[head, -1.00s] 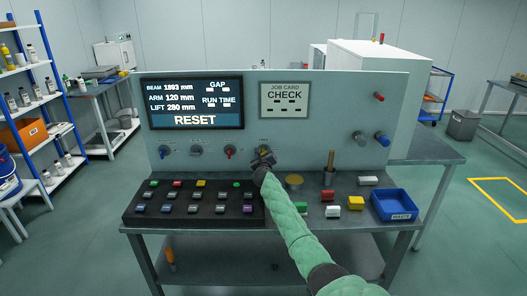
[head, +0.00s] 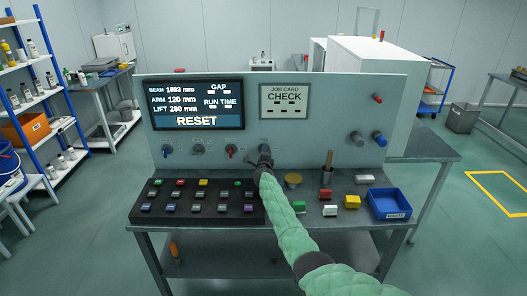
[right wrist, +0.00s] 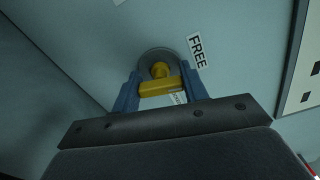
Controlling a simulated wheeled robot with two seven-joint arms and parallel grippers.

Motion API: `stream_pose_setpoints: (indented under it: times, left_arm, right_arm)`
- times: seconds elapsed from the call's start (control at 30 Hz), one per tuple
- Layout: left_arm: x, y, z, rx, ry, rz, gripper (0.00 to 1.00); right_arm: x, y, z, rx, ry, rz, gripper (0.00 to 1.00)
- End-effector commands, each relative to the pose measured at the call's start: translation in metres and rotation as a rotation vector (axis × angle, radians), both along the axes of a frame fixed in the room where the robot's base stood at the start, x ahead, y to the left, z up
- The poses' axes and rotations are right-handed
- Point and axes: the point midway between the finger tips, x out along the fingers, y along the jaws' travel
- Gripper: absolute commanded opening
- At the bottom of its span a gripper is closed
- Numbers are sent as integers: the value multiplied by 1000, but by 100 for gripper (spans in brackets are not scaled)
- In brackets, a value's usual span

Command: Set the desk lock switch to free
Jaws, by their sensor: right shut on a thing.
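The lock switch, a yellow knob (right wrist: 160,86) on a round grey base, is on the upright panel. A white FREE label (right wrist: 197,51) is beside it, to the upper right in the right wrist view. A second white label (right wrist: 178,98) is mostly hidden behind the handle and gripper, its text unreadable. My right gripper (right wrist: 160,92) is shut on the knob, a blue finger at each side. In the head view my right gripper (head: 264,161) is at the panel's lower middle and hides most of the switch. Which label the knob points to I cannot tell. My left gripper is not in view.
Other knobs (head: 231,151) are left on the panel (head: 330,115), below a screen (head: 197,104) reading RESET. A black button box (head: 195,213) is on the desk at left. Several coloured blocks (head: 352,202) and a blue tray (head: 389,204) are at right.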

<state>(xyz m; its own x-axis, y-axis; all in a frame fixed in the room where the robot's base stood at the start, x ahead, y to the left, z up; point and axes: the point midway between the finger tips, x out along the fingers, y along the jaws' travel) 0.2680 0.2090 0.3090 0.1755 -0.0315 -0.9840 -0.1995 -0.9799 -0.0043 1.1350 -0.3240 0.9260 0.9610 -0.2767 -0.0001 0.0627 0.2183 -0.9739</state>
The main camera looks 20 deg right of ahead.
Motion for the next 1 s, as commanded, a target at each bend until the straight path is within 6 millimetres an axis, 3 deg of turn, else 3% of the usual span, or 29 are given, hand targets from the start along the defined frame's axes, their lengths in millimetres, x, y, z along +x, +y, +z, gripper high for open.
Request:
stream_pose_setpoints:
  times: [0.4, 1.0]
  left_arm:
    - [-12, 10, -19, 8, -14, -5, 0]
    - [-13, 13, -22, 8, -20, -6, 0]
  right_arm:
    - [-1, 2, -3, -200, 61, 3, 21]
    - [-1, 2, -4, -236, 70, 3, 21]
